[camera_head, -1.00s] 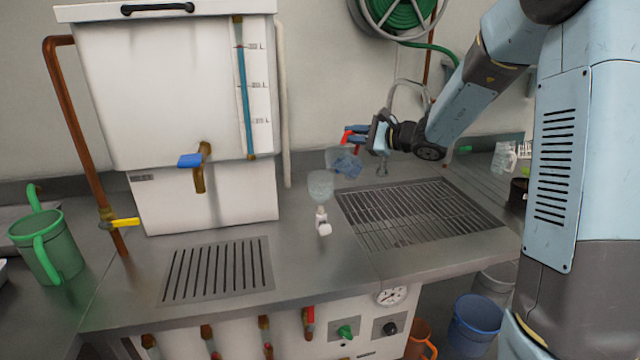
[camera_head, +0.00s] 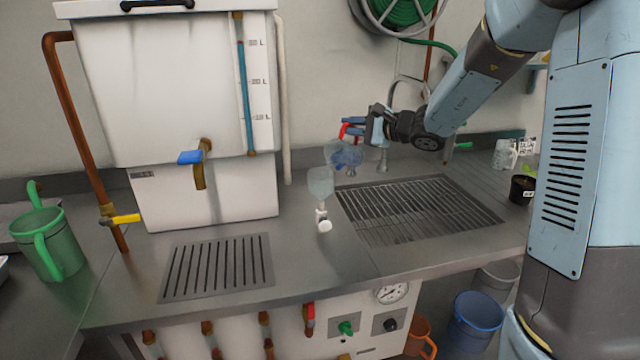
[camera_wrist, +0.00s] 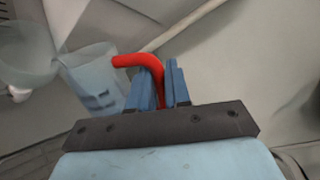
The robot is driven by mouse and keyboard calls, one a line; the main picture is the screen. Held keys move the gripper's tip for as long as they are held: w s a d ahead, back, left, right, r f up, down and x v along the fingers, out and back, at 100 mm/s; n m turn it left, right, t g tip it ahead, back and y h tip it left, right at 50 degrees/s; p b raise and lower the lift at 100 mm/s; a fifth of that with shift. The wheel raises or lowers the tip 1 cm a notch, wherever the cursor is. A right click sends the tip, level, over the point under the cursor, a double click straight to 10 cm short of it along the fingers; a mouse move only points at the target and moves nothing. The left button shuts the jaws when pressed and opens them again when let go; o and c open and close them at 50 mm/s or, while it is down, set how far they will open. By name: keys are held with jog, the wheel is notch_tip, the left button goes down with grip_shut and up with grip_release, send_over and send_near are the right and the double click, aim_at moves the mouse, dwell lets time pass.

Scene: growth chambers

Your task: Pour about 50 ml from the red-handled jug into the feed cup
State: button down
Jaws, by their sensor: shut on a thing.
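My gripper (camera_head: 357,128) is shut on the red handle (camera_head: 345,130) of a clear jug (camera_head: 345,154). The jug is held in the air, tilted to the left, and some bluish liquid seems to show in it. The wrist view shows the red handle (camera_wrist: 128,61) between the blue fingers (camera_wrist: 160,88) and the jug (camera_wrist: 93,78) to the left. A clear cup (camera_head: 320,182), which looks like the feed cup, stands on a small white valve fitting just below and left of the jug. Its rim (camera_wrist: 30,50) shows at the wrist view's left edge. I cannot tell whether liquid is flowing.
A large white tank (camera_head: 165,100) with a blue-handled tap (camera_head: 190,159) stands to the left. A green jug (camera_head: 48,245) is at the far left. A grated sink (camera_head: 415,208) lies right of the cup. Glassware (camera_head: 505,153) and a potted plant (camera_head: 522,189) stand at the right.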

aim_at(357, 138)
jog(key=shift+s+a+r, duration=0.15)
jog(key=shift+r, duration=0.05)
jog(key=shift+s+a+r+n+p, duration=0.45)
jog(key=shift+n+p, duration=0.25)
jog(key=shift+p, duration=0.7)
dwell(1.2)
jog(key=w+f+m, duration=0.1)
jog(key=w+d+f+m, duration=0.1)
jog(key=f+m, duration=0.1)
jog(key=d+f+m, duration=0.1)
jog(key=shift+w+d+f+g+y, duration=0.2)
jog(key=shift+w+d+g+y, duration=0.1)
jog(key=shift+w+y, duration=0.1)
jog(key=shift+w+d+f+m+b, duration=0.1)
jog(key=shift+w+f+m+b, duration=0.25)
jog(key=shift+m, duration=0.35)
jog(key=shift+s, duration=0.1)
dwell(0.6)
jog(key=shift+f, duration=0.1)
jog(key=w+d+f+m+y+b, duration=0.1)
jog(key=w+d+f+m+b, duration=0.3)
jog(key=m, duration=0.3)
jog(key=shift+w+d+f+y+b, duration=0.2)
jog(key=shift+w+f+y+b, duration=0.15)
jog(key=shift+w+b, duration=0.4)
